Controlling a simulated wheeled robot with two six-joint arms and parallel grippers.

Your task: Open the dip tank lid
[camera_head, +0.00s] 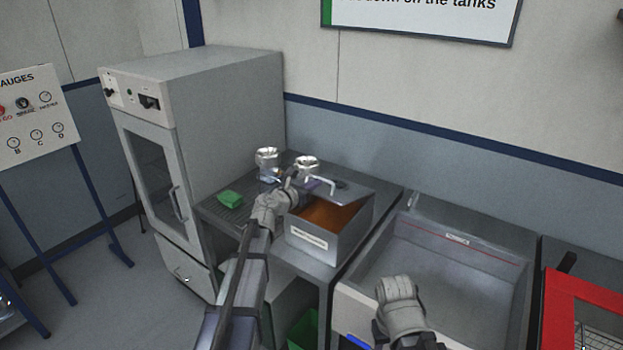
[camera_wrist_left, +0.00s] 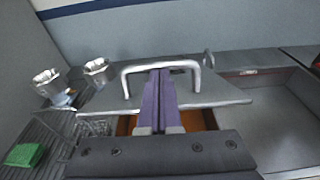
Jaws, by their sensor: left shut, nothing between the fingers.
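The dip tank (camera_head: 318,246) is a grey metal box with a white label on its front. Its lid (camera_head: 350,190) is tilted up at the front, and an orange interior shows below it. The lid's bar handle (camera_head: 322,183) also shows in the left wrist view (camera_wrist_left: 160,66). My left gripper (camera_head: 311,186) is at the handle, its purple fingers (camera_wrist_left: 161,75) shut with nothing between them. The fingertips overlap the handle bar in the wrist view; I cannot tell if they touch it. My right gripper (camera_head: 400,301) is over the sink's front edge, its fingers not clearly seen.
A green block (camera_head: 230,199) and two shiny metal cups (camera_head: 267,158) (camera_head: 306,165) stand left of and behind the tank. A grey oven cabinet (camera_head: 225,110) rises at left. A wide grey sink basin (camera_head: 450,275) lies right of the tank, and a red-framed tray (camera_head: 560,310) beyond it.

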